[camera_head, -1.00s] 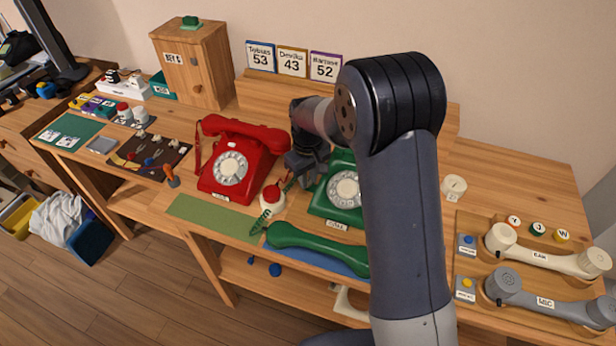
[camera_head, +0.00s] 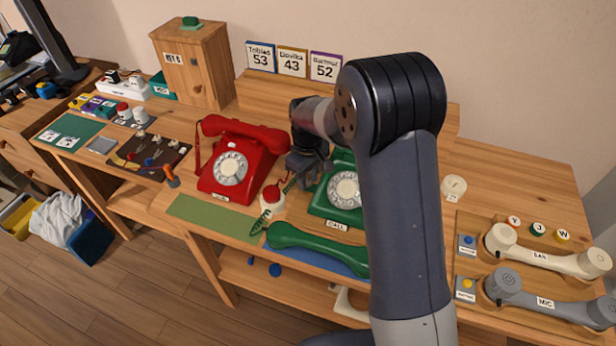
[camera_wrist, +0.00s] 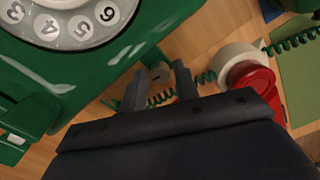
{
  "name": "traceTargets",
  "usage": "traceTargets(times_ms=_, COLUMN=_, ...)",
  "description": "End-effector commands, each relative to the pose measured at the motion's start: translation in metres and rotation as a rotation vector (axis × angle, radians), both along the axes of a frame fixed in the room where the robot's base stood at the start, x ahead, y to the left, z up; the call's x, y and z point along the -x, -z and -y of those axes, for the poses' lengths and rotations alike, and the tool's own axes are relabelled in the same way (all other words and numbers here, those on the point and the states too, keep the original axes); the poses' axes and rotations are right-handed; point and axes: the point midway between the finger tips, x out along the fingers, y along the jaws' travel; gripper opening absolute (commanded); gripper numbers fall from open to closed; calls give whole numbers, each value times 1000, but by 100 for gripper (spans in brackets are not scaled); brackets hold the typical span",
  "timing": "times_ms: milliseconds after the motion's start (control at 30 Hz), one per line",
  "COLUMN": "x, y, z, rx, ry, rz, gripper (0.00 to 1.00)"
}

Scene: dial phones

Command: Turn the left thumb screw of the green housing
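The green housing (camera_head: 328,202) is the body of a green dial phone, standing mid-table, partly hidden behind my arm. In the wrist view, the green housing (camera_wrist: 95,78) with its dial fills the upper left. My gripper (camera_head: 312,182) is beside the housing's left side in the head view. In the wrist view, my gripper (camera_wrist: 160,82) has its two fingers apart, with a gap between them. A small tan-grey piece shows beyond that gap; I cannot tell whether it is the left thumb screw. No contact with the housing is clear.
A red phone (camera_head: 235,160) stands to the left. A white pot with a red top (camera_head: 271,200) and a green coiled cord are close to my gripper. The green handset (camera_head: 318,248) lies in front on a blue mat. A green mat (camera_head: 214,219) is clear.

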Motion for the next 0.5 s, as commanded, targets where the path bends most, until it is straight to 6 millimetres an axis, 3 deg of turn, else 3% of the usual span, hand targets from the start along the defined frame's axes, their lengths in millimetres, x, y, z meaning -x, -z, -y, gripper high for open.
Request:
traceTargets(times_ms=133, x=0, y=0, z=0, rx=1, ry=0, rz=-1, gripper=41)
traceTargets(times_ms=367, x=0, y=0, z=0, rx=1, ry=0, rz=-1, gripper=41)
traceTargets(times_ms=500, x=0, y=-12, z=0, rx=0, ry=0, rz=1, gripper=41)
